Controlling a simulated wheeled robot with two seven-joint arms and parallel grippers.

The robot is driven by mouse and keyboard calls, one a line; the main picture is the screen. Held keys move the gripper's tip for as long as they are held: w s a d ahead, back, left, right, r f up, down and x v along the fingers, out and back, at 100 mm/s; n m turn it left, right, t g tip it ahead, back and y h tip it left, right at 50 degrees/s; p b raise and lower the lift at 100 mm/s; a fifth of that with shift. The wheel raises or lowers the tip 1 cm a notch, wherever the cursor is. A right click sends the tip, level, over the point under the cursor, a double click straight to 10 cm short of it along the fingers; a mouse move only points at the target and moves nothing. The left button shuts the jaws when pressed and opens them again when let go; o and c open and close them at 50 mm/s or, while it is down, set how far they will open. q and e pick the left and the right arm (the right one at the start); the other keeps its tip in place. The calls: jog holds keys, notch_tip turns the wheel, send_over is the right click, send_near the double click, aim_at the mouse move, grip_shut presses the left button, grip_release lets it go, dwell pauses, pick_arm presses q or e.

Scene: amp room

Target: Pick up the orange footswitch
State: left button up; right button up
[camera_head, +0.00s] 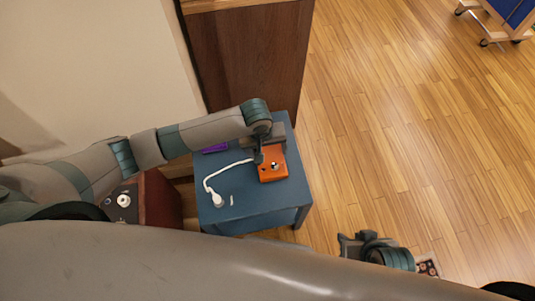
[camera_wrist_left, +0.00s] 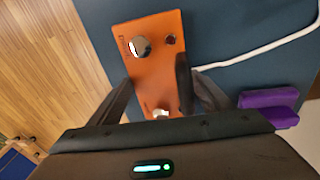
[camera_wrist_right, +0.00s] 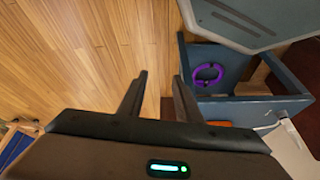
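The orange footswitch (camera_head: 272,163) is a flat orange box with metal knobs on top. It is on the blue table (camera_head: 239,218), near the table's right side. My left gripper (camera_head: 261,150) is at its left and far side, pointing down. In the left wrist view the footswitch (camera_wrist_left: 150,62) lies between my left fingers (camera_wrist_left: 156,72), one beside each long edge. Whether they press on it, I cannot tell. My right gripper (camera_wrist_right: 161,76) is open and empty, away from the table; in the head view it (camera_head: 350,240) is low, right of centre.
A white cable with a white end piece (camera_head: 217,199) lies on the table left of the footswitch. A purple object (camera_head: 216,148) lies behind it, and shows in the left wrist view (camera_wrist_left: 268,102). A dark wooden cabinet (camera_head: 248,60) stands behind the table.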

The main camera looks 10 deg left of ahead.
aim_at(270, 154)
pick_arm(q)
jog(key=shift+r, duration=0.2)
pick_arm(e)
jog(key=shift+w+r, duration=0.1)
